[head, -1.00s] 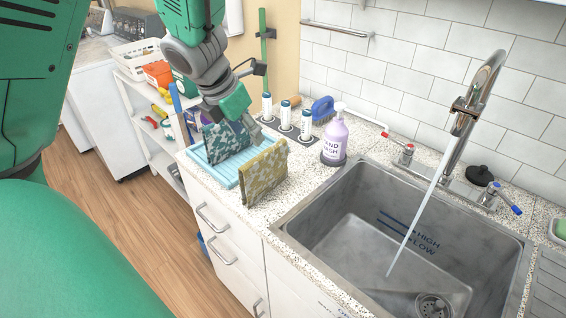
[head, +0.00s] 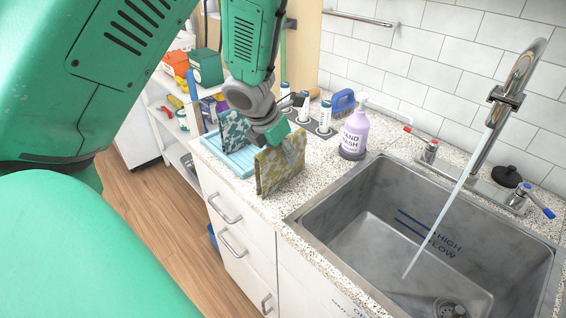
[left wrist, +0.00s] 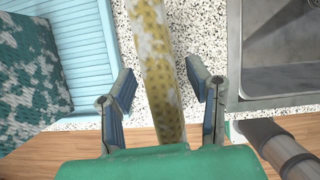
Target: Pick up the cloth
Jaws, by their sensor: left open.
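A yellow and white patterned cloth (head: 279,167) stands folded on the speckled counter, near its front edge. It also shows in the left wrist view (left wrist: 156,70), as a narrow strip seen from above. My left gripper (left wrist: 165,95) is open, with one finger on each side of this cloth and gaps between. In the head view, my left gripper (head: 284,143) is at the top of the yellow cloth. A teal and white patterned cloth (head: 234,132) stands behind and to the left, on a light blue ribbed mat (head: 240,160). My right gripper is not in view.
The sink (head: 318,205) is right of the yellow cloth, with water running from the faucet (head: 513,85). A purple hand wash bottle (head: 355,133), a blue brush (head: 343,101) and several white-capped bottles stand behind. Shelves are at the left.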

